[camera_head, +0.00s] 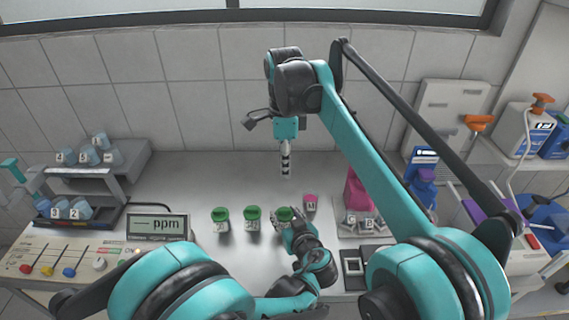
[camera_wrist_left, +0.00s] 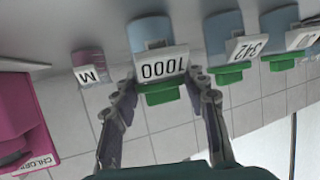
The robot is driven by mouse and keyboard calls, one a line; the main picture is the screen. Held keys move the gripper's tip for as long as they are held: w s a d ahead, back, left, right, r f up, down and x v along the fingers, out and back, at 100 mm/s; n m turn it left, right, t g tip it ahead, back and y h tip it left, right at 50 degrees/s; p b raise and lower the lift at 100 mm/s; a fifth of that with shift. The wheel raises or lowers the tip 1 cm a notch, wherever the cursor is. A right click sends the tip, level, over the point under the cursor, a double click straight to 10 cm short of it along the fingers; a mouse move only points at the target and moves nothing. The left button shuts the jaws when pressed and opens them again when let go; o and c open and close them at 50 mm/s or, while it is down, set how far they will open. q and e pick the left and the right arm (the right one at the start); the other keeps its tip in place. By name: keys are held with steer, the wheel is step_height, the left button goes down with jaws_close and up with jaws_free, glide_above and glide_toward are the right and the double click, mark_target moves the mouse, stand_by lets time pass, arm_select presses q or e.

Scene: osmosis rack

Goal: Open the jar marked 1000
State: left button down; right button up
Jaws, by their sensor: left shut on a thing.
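The jar marked 1000 shows in the left wrist view as a blue-grey body (camera_wrist_left: 150,30) with a white label (camera_wrist_left: 164,66) and a green lid (camera_wrist_left: 160,93). That view is upside down. My left gripper (camera_wrist_left: 162,78) is shut on this jar, with one finger at each side near the label and lid. In the head view the jar's green lid (camera_head: 284,213) shows at the tip of my left gripper (camera_head: 285,224), which hides much of the jar. My right gripper (camera_head: 286,160) hangs above and behind the jar, pointing down; its jaw state is unclear.
Two more green-lidded jars (camera_head: 252,213) (camera_head: 221,214) stand in a row to the left. A pink-topped item marked M (camera_head: 310,201) is close on the right, with a pink bottle (camera_head: 357,190) beyond. A ppm display (camera_head: 158,224) stands at left. The bench behind the jars is clear.

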arm_select(q)
steer(key=c, duration=0.8)
jaws_free()
steer(key=shift+o, duration=0.2)
